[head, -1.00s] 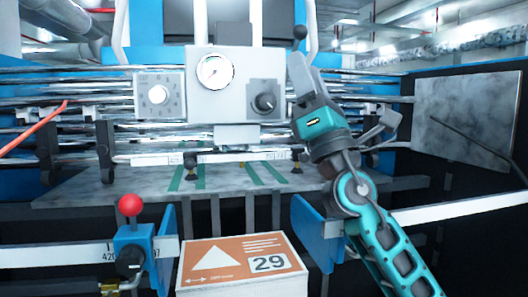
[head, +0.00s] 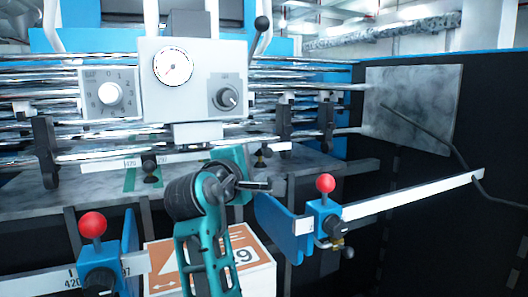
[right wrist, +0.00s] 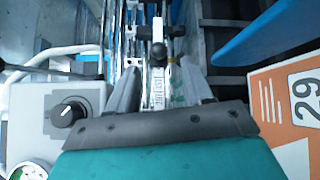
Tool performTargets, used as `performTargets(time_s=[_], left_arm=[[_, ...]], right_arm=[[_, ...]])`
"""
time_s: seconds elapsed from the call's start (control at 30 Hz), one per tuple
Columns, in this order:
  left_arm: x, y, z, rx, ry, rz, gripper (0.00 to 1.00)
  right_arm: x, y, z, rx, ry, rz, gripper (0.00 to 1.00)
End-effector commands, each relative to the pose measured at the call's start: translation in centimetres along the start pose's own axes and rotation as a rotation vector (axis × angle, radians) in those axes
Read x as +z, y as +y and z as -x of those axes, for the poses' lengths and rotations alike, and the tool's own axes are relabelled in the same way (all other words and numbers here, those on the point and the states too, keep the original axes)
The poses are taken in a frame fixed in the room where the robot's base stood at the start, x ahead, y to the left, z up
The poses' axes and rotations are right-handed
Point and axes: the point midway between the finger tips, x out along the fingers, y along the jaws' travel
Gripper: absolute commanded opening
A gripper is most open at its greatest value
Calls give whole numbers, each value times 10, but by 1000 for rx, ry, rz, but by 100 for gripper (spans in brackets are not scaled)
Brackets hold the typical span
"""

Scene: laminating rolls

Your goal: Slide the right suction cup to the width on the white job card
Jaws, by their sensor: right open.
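The right suction cup (head: 262,158) is a small dark fitting on the white scale bar under the gauge box. The left suction cup (head: 151,172) sits farther left on that bar. My right gripper (head: 238,162) is in front of the bar, left of the right cup; its fingertips are hidden in the head view. In the right wrist view its open fingers (right wrist: 158,75) straddle the line of the scale bar (right wrist: 158,92), with a dark fitting (right wrist: 158,52) beyond the tips. I see no contact. I cannot identify a separate white job card. My left gripper is out of view.
A gauge box (head: 190,75) with a knob stands above the bar. Red-knobbed blue stops (head: 325,215) (head: 98,265) sit on the front rail. A stack with an orange label (head: 255,250) reading 29 in the wrist view lies between them, partly behind my arm.

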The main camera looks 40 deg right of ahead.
Motion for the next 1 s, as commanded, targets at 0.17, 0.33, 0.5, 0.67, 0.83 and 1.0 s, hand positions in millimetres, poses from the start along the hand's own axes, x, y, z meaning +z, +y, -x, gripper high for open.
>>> performTargets(time_s=[0.17, 0.33, 0.5, 0.67, 0.83, 1.0], left_arm=[[-3, 1, 2, 1, -2, 0, 52], [-5, 1, 3, 1, -2, 0, 52], [-6, 0, 3, 1, 0, 0, 52], [-8, 0, 2, 0, 4, 0, 52], [-9, 0, 2, 0, 6, 0, 52], [-10, -1, 2, -1, 7, 0, 52]], right_arm=[[1, 2, -39, 2, -4, 1, 50], [1, 2, -66, 2, -2, 0, 50], [0, 2, -80, 3, 0, -3, 50], [0, 1, -83, 3, 0, -3, 50], [0, 1, -83, 3, 0, -3, 50], [0, 1, -82, 3, 0, -2, 34]])
